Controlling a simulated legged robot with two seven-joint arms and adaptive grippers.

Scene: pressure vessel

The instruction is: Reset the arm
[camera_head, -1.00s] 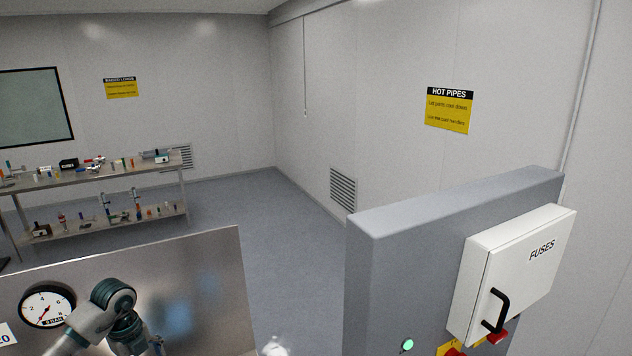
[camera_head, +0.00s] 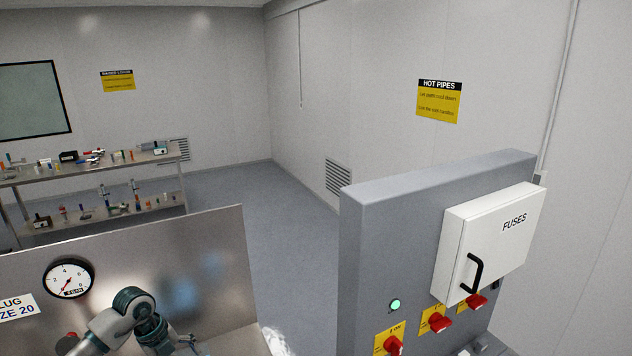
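My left arm (camera_head: 132,314) comes in from the bottom left, with grey links and dark teal joints, in front of a metal panel. Its gripper is at best partly seen at the bottom edge, and its fingers cannot be made out. My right gripper cannot be made out; only small pale parts show at the bottom edge near the right-hand cabinet.
The metal panel (camera_head: 206,265) carries a pressure gauge (camera_head: 69,278). A grey cabinet (camera_head: 385,240) holds a closed white fuse box (camera_head: 487,243), a green light (camera_head: 395,305) and red rotary switches (camera_head: 437,322). A loaded shelf table (camera_head: 100,175) stands far left. Floor between is clear.

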